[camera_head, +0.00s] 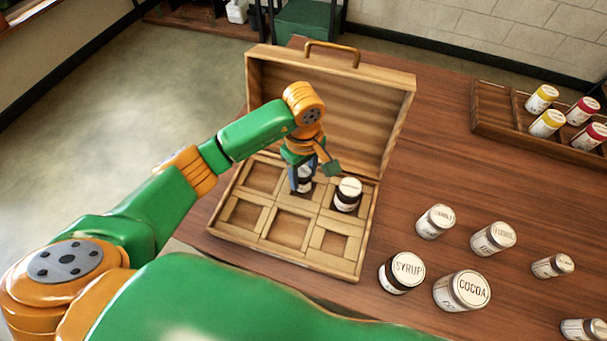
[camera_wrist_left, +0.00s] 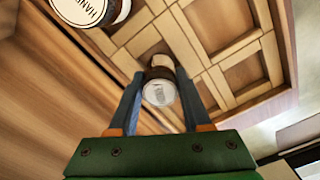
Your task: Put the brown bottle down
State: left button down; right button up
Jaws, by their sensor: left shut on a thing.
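The brown bottle (camera_head: 304,185) has a pale cap and label and is mostly hidden behind my fingers. My left gripper (camera_head: 305,172) is shut on it from above, over the middle back compartment of an open wooden case (camera_head: 290,260). My right gripper is not in view.
Another brown jar (camera_head: 347,194) with a white lid stands in the back right compartment, close beside. The case lid (camera_head: 350,110) rises behind. The front compartments are empty. Jars labelled SYRUP (camera_head: 403,272) and COCOA (camera_head: 462,291) and several others stand right; a tray (camera_head: 490,112) lies behind.

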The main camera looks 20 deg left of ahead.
pick_arm(q)
jog(key=shift+d+f, duration=0.1)
jog(key=shift+f, duration=0.95)
jog(key=shift+c, duration=1.8)
grip_release()
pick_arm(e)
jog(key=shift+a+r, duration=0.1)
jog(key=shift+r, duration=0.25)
